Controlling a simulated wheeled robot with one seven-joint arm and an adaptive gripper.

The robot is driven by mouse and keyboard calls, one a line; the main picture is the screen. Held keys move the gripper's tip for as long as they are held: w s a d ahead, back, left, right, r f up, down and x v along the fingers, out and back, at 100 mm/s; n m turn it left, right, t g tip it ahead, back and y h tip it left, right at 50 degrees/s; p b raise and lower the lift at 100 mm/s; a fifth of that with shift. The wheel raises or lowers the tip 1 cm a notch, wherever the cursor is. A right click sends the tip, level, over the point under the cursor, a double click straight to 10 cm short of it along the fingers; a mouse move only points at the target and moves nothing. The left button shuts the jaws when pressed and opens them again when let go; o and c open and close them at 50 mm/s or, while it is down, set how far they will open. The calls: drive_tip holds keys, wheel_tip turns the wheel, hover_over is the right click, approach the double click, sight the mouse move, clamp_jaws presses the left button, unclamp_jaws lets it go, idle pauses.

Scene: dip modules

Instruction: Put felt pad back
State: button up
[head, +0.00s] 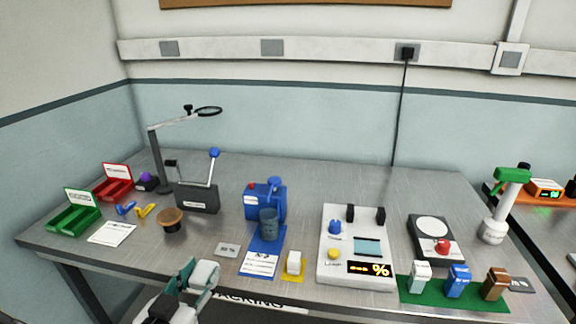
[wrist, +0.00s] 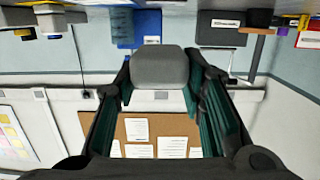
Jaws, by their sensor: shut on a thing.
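My gripper (head: 205,275) is at the front edge of the bench, left of centre in the head view. Its teal fingers also show in the wrist view (wrist: 160,80). It is shut on a pale grey block with rounded corners (wrist: 160,67), which looks like the felt pad; the block shows in the head view (head: 206,272) too. The block is clear of other things in the wrist view. How high it is above the bench is hard to tell.
The metal bench holds a grey plate (head: 228,250), a blue machine (head: 258,202), a white block on a yellow mat (head: 294,261) and a white panel (head: 345,215). A green mat (head: 408,291) carries several small blocks at right. Green (head: 72,220) and red bins stand at left.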

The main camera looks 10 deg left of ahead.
drive_tip(key=b, duration=0.1)
hover_over(201, 253)
drive_tip(key=shift+w+f, duration=0.15)
drive_tip(key=shift+f, duration=2.25)
drive_tip(key=shift+f, duration=0.1)
drive_tip(key=o, duration=0.8)
drive_tip(key=shift+o, duration=0.2)
drive_tip(key=s+a+r, duration=0.1)
drive_tip(key=s+r, duration=0.1)
drive_tip(key=s, duration=1)
drive_tip(key=shift+a+p, duration=0.1)
drive_tip(key=shift+p, duration=0.2)
